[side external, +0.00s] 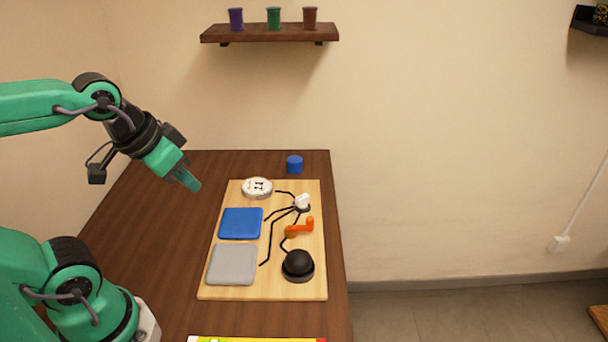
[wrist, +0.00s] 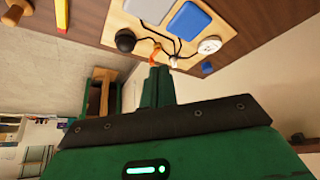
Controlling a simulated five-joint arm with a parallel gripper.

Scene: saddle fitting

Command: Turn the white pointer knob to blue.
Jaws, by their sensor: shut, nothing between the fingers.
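My gripper (side external: 189,181) is shut and empty. It hangs in the air above and left of the board, apart from the knob.
An orange crank (side external: 301,227) is close to the knob, with a black dome (side external: 298,262) beyond it toward the front. A blue cylinder (side external: 294,164) stands behind the board. The dark table (side external: 150,215) is clear left of the board. A shelf (side external: 270,33) hangs on the wall.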

